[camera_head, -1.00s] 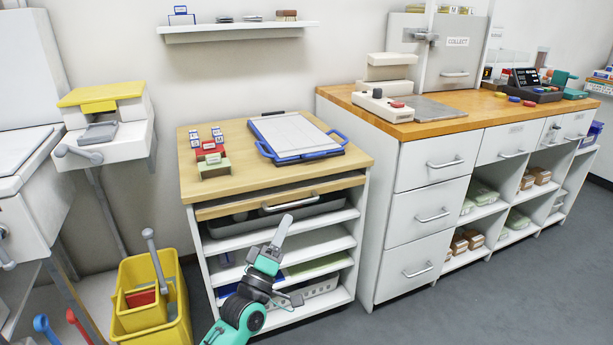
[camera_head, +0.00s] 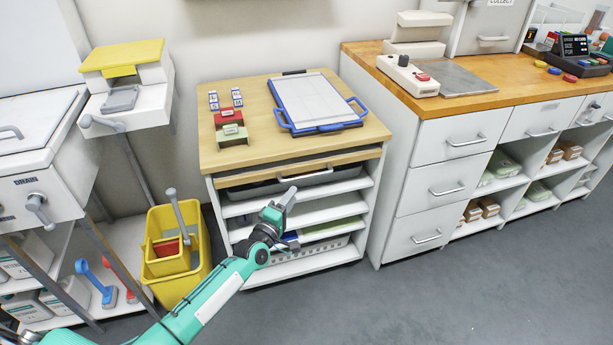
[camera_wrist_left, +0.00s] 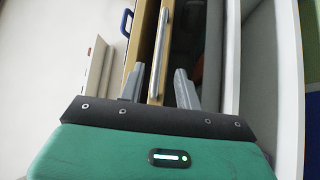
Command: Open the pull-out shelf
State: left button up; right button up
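The pull-out shelf (camera_head: 248,191) is a thin wooden board under the top of the small cabinet. It sits nearly flush with the cabinet front. Its silver bar handle (camera_head: 306,173) runs along its front edge. My left gripper (camera_head: 287,197) is just in front of and below the handle. In the left wrist view the two grey fingers of my left gripper (camera_wrist_left: 160,84) are apart, with the bar handle (camera_wrist_left: 164,45) lying in line with the gap between them. Contact with the handle cannot be made out. My right gripper is not in view.
The cabinet top (camera_head: 236,165) carries a blue-framed board (camera_head: 316,101) and small colored blocks (camera_head: 231,128). A yellow bucket (camera_head: 174,285) stands left of the cabinet. A white drawer unit (camera_head: 398,215) stands close on the right. The floor (camera_head: 440,300) in front is clear.

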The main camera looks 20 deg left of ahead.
aim_at(306, 177)
pick_arm(q)
jog(key=x, duration=0.8)
jog(key=shift+w+r+b, duration=0.1)
jog(key=shift+w+b, duration=0.25)
jog(key=shift+w+d+r, duration=0.1)
jog(key=shift+w+d, duration=0.05)
jog(key=shift+w, duration=0.2)
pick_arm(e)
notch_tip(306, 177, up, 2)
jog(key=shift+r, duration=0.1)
pick_arm(q)
grip_shut()
